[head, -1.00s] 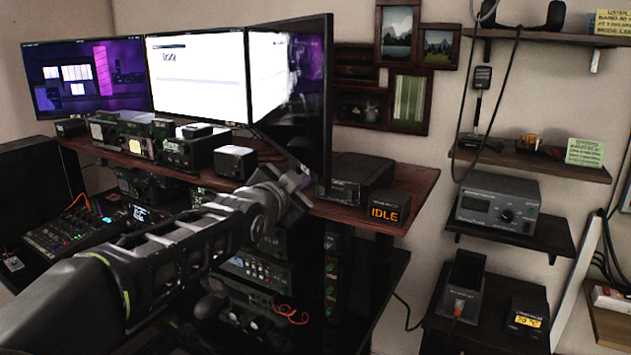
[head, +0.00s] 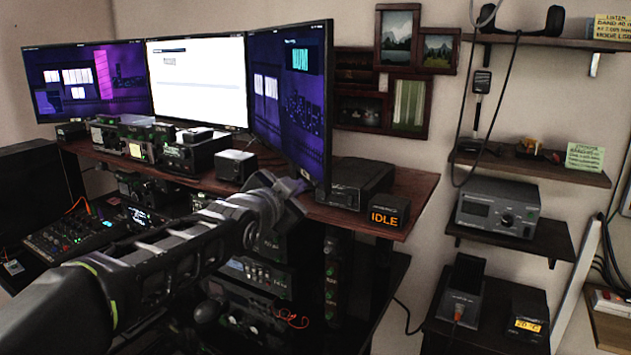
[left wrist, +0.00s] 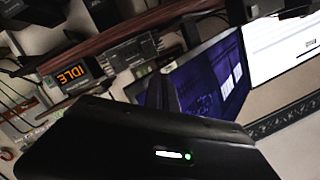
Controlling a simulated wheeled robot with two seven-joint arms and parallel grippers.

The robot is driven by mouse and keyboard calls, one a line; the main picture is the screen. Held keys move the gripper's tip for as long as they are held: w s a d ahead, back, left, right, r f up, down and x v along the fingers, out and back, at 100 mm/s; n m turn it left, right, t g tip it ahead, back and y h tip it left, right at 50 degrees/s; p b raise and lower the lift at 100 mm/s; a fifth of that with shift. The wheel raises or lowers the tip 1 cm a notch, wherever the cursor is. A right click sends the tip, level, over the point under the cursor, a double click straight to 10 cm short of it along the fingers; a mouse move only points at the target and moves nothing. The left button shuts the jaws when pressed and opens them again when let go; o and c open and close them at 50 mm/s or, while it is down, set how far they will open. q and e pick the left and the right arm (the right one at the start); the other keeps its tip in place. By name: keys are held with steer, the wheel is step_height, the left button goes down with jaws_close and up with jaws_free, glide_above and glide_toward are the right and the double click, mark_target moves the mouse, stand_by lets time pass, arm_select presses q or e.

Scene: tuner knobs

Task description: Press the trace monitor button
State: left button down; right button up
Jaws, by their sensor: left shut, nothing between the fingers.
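Three monitors stand on the wooden shelf: a left one (head: 88,78) with a purple picture, a middle one (head: 197,80) with a white page, and a right one (head: 291,90) with a purple and blue picture. I cannot tell which is the trace monitor, and no button on it can be made out. My left gripper (head: 291,190) is shut and empty, just below the lower edge of the right monitor. Whether it touches the monitor is unclear. The left wrist view also shows the right monitor (left wrist: 213,75). My right gripper is not in view.
A box reading IDLE (head: 384,212) sits right of my gripper on the wooden shelf (head: 415,185). Several radio units stand on and below this shelf. A mixer (head: 68,240) is at the left. Wall shelves with a grey device (head: 497,207) are at the right.

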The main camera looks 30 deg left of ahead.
arm_select(q)
steer(key=shift+s, duration=0.1)
stand_by(0.3)
steer(key=s+a+p, duration=0.2)
steer(key=s+a, duration=0.1)
steer(key=s, duration=0.2)
steer(key=shift+a, duration=0.25)
